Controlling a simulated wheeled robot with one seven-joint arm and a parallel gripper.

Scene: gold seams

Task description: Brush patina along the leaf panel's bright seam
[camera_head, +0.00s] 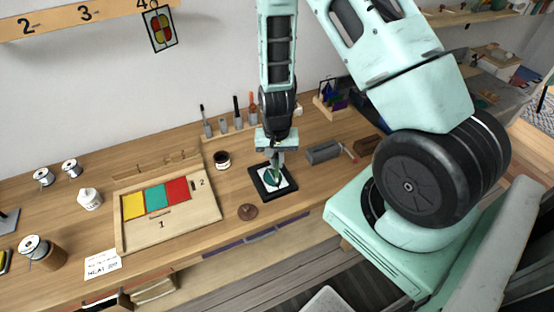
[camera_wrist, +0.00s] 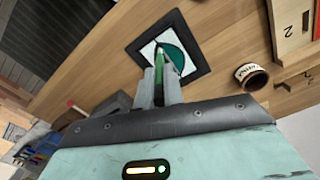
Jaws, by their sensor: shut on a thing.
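The leaf panel (camera_head: 258,187) is a black-framed square with a white field and a dark green shape, lying flat on the bench. It also shows in the wrist view (camera_wrist: 138,46). My gripper (camera_head: 277,158) is above the panel, pointing down. In the wrist view its fingers (camera_wrist: 160,90) are shut on a slim green tool (camera_wrist: 160,62), apparently the brush. The tool's far end overlaps the panel's middle; I cannot tell if it touches. The bright seam cannot be made out. A small dark jar (camera_head: 222,159) stands left of the panel; its label shows in the wrist view (camera_wrist: 251,76).
A wooden tray (camera_head: 205,213) with yellow, teal and red panes lies left. A rack (camera_head: 232,131) of upright tools stands behind. A grey block (camera_head: 323,152) lies right of the panel. A brown disc (camera_head: 247,211) lies near the front edge. Bench between jar and panel is clear.

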